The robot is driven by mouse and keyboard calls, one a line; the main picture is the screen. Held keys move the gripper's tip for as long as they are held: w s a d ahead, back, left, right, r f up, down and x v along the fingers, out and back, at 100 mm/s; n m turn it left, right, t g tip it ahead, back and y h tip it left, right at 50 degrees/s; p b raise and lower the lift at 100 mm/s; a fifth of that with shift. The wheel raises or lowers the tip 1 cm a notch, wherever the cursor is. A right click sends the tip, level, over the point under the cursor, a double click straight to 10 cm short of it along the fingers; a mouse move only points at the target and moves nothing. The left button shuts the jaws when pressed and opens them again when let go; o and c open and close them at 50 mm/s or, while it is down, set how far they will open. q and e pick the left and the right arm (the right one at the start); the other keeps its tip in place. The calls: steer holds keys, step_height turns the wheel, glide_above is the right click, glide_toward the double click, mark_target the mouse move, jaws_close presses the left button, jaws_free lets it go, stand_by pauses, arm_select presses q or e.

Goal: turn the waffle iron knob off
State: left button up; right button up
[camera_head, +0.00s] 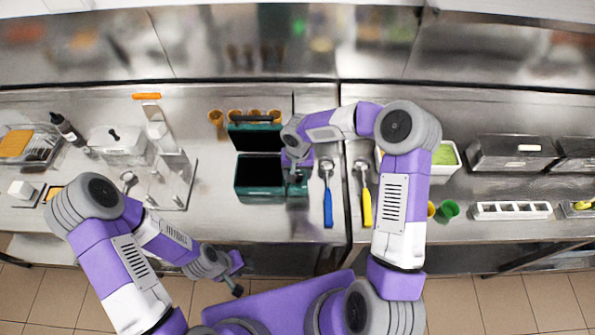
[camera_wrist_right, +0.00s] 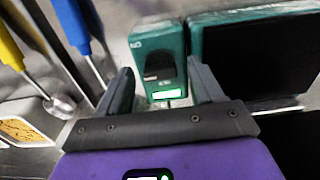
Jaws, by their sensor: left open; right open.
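The waffle iron (camera_head: 259,196) is a dark green box with a black inside, its lid raised, on the counter at the middle of the head view. Its green control box (camera_wrist_right: 145,45) shows in the right wrist view, with a dark knob (camera_wrist_right: 158,68) and a lit green-white display below it. My right gripper (camera_head: 297,180) is over the control box, open and empty. In the right wrist view its two fingers stand either side of the knob in the picture; I cannot tell whether they touch it. My left gripper (camera_head: 237,275) is open, low in front of the counter, away from the iron.
A blue-handled ladle (camera_head: 327,205) and a yellow-handled ladle (camera_head: 366,205) lie right of the iron. A clear stand (camera_head: 175,180) is to the left. The counter's front strip before the iron is clear.

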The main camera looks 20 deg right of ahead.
steer(key=c, duration=1.1)
steer(key=shift+o, duration=0.2)
steer(key=shift+n, duration=0.4)
steer(key=n+b, duration=0.2)
steer(key=shift+w+n, duration=0.1)
steer(key=shift+n, duration=0.3)
steer(key=n+b, duration=0.1)
steer(key=n, duration=0.8)
steer(key=shift+r, duration=0.1)
steer(key=n, duration=0.5)
steer(key=shift+n, duration=0.3)
